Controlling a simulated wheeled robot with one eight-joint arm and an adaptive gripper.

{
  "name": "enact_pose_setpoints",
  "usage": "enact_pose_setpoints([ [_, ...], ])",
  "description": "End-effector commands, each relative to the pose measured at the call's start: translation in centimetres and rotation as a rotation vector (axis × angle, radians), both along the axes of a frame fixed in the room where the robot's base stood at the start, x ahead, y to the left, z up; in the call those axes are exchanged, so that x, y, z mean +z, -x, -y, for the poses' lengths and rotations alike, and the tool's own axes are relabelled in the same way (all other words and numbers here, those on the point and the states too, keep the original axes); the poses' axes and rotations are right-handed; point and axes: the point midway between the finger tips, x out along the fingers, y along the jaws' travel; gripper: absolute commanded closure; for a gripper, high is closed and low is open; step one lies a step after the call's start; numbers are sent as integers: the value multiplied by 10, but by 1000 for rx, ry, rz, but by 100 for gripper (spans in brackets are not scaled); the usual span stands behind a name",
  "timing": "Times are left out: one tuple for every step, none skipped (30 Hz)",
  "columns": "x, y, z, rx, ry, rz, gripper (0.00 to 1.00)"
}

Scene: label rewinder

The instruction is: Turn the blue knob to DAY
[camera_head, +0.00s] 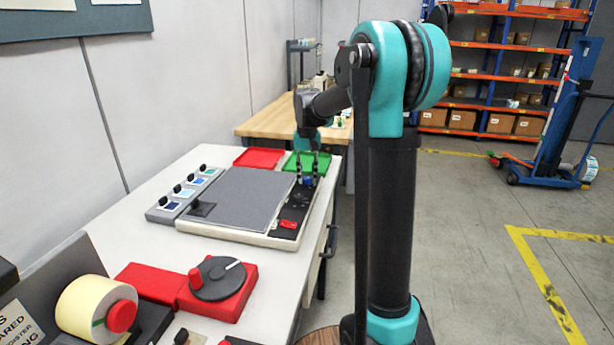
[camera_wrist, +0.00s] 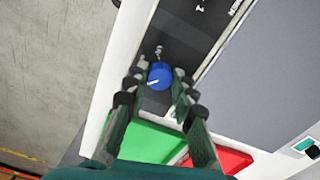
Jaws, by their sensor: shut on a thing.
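The blue knob (camera_wrist: 160,74) sits on the dark control strip of a pale machine with a grey top plate. A short white line on the knob points to the lower left in the wrist view. Small white marks show on the strip beyond it, too small to read. In the head view the blue knob (camera_head: 308,181) is partly hidden by my fingers. My gripper (camera_wrist: 159,84) reaches down over the strip's far end and is shut on the knob, one finger on each side. It also shows in the head view (camera_head: 307,177).
A green tray (camera_head: 294,162) and a red tray (camera_head: 259,158) lie just beyond the machine. A red switch (camera_head: 288,224) is on the strip's near end. A red block with a dark dial (camera_head: 217,281) and a label roll (camera_head: 84,310) stand nearer. The floor at right is largely clear.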

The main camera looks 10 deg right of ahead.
Motion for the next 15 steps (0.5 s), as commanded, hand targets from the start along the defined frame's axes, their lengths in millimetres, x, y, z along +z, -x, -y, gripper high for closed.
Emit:
enact_pose_setpoints([
  [0, 0, 0, 31, 0, 1, 100],
  [0, 0, 0, 51, 0, 1, 100],
  [0, 0, 0, 76, 0, 1, 100],
  [0, 0, 0, 92, 0, 1, 100],
  [0, 0, 0, 108, 0, 1, 100],
  [0, 0, 0, 127, 0, 1, 100],
  [0, 0, 0, 141, 0, 1, 100],
  [0, 0, 0, 152, 0, 1, 100],
  [0, 0, 0, 167, 0, 1, 100],
  [0, 0, 0, 176, 0, 1, 100],
  [0, 0, 0, 185, 0, 1, 100],
  [0, 0, 0, 195, 0, 1, 100],
  [0, 0, 0, 201, 0, 1, 100],
  [0, 0, 0, 206, 0, 1, 100],
  [0, 0, 0, 212, 0, 1, 100],
])
